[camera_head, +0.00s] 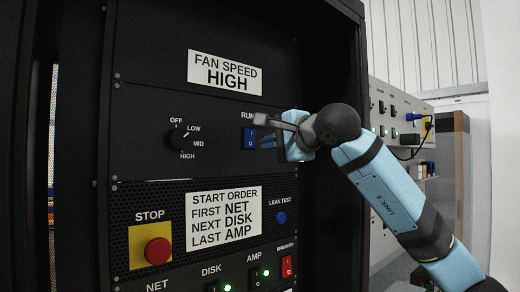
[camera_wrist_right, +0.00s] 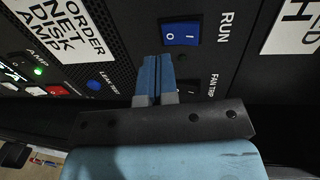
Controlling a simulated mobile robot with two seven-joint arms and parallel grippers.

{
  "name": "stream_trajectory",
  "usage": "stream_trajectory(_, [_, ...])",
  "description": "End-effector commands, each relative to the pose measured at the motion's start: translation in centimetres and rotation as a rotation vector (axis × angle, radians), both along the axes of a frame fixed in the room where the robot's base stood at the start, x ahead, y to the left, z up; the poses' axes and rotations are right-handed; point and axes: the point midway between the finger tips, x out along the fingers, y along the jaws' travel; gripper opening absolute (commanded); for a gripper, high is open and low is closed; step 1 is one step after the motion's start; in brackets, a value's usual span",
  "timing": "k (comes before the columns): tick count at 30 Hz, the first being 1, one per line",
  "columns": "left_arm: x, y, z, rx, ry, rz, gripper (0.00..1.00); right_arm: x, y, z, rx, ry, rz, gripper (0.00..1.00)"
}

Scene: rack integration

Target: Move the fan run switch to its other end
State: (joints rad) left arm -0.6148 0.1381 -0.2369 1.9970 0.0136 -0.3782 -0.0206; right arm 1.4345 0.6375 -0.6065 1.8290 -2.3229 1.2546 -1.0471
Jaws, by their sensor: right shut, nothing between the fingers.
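The fan run switch is a blue rocker (camera_head: 249,138) under the RUN label on the black fan panel. It is marked I at the top and 0 at the bottom, and also shows at the top of the right wrist view (camera_wrist_right: 180,33). I cannot tell which end is pressed in. My right gripper (camera_head: 264,135) is just right of the rocker in the head view, its fingers shut and empty. In the wrist view its closed fingertips (camera_wrist_right: 155,65) lie just below the rocker, apart from it in the picture; their depth to the panel is unclear. My left gripper is not in view.
A FAN SPEED HIGH label (camera_head: 226,73) is above and a speed knob (camera_head: 179,138) is left. A red STOP button (camera_head: 158,251), a blue LEAK TEST button (camera_head: 282,217) and a red breaker switch (camera_head: 287,266) are below. A FAN TRIP control (camera_wrist_right: 187,87) is partly hidden by my gripper.

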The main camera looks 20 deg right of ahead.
Motion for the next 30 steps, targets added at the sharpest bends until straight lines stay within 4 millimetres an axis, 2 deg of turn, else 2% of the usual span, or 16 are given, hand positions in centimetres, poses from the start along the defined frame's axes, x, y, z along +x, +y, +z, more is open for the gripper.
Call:
stream_trajectory(1, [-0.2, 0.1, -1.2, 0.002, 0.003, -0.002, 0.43, -1.5, -0.6, -0.6, -0.003, -0.007, -0.001, 0.0])
stream_trajectory(6, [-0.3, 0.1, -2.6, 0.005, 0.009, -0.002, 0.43, -5.0, -1.9, -1.0, -0.001, -0.006, -0.002, 0.0])
stream_trajectory(12, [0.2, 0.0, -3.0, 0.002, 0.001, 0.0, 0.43, -7.5, -2.8, -1.2, -0.001, -0.004, -0.001, 0.0])
stream_trajectory(18, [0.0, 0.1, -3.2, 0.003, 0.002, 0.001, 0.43, -8.3, -3.0, -1.2, 0.0, -0.002, 0.0, 0.0])
stream_trajectory(30, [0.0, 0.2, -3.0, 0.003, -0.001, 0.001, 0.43, -8.3, -3.0, -1.2, 0.0, -0.002, 0.0, 0.0])
